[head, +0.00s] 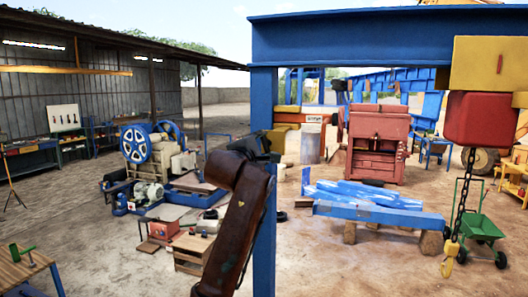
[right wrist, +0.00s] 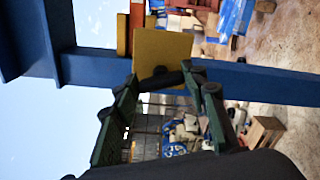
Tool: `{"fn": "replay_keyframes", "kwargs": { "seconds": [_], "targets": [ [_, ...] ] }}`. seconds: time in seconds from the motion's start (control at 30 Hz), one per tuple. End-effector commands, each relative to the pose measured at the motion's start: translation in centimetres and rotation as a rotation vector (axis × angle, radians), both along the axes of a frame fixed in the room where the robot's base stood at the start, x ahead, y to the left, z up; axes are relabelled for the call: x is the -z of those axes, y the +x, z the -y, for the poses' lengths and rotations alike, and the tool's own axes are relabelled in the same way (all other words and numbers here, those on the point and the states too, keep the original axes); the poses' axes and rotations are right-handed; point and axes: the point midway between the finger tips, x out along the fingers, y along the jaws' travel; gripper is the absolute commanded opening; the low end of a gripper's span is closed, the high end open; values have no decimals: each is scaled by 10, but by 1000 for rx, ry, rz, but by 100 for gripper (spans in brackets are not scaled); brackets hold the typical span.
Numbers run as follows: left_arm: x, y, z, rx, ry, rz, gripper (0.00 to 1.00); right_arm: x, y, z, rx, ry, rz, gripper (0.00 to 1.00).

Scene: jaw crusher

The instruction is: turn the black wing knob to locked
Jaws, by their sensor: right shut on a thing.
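The black wing knob (right wrist: 158,80) shows in the right wrist view, in front of a yellow plate (right wrist: 161,48) by a blue beam. My right gripper (right wrist: 162,75) has its two dark green fingers on either side of the knob and is shut on it. The fingers partly hide the knob, so I cannot tell its exact angle. In the head view my right gripper (head: 255,145) is a dark shape in front of the blue post (head: 265,225), and the knob is hidden there. My left gripper is in neither view.
A blue crossbeam (head: 380,40) runs overhead. A red block (head: 480,118) hangs at the right, with a chain and yellow hook (head: 450,257) nearby. A red machine (head: 375,145) stands behind, and a blue bench (head: 375,213) before it. A wooden table (head: 22,268) is at lower left.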

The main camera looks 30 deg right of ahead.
Motion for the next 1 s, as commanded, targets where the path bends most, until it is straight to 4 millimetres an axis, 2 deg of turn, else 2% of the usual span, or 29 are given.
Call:
{"fn": "replay_keyframes", "kwargs": {
  "seconds": [0.5, 1.0],
  "targets": [
    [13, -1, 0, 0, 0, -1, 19, 1, -1, 0, 0, 213, 253, 16],
    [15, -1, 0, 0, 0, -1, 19, 1, -1, 0, 0, 253, 296, 16]
  ]
}}
